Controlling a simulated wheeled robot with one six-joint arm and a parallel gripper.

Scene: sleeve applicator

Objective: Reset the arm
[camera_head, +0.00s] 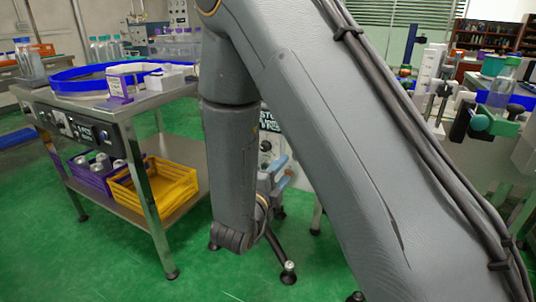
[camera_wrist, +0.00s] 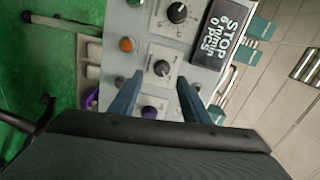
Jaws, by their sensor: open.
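My gripper (camera_wrist: 158,84) is open and empty in the wrist view, its two blue-grey fingers apart. Between and beyond them is a grey control panel (camera_wrist: 147,50) with dark knobs, an orange button (camera_wrist: 126,44) and a black STOP sign (camera_wrist: 219,34). I cannot tell whether the fingers touch the panel. In the head view my gripper (camera_head: 284,172) hangs low at the end of my arm, mostly hidden behind it, and only its blue-grey fingers show clearly. The panel is partly visible behind my arm there.
A steel cart (camera_head: 130,108) stands at left with a blue ring (camera_head: 75,88) on top. A yellow crate (camera_head: 155,188) and a purple crate (camera_head: 88,178) sit on its lower shelf. A bench with bottles and clamps (camera_head: 485,120) stands at right. Green floor (camera_head: 110,260) is open at front left.

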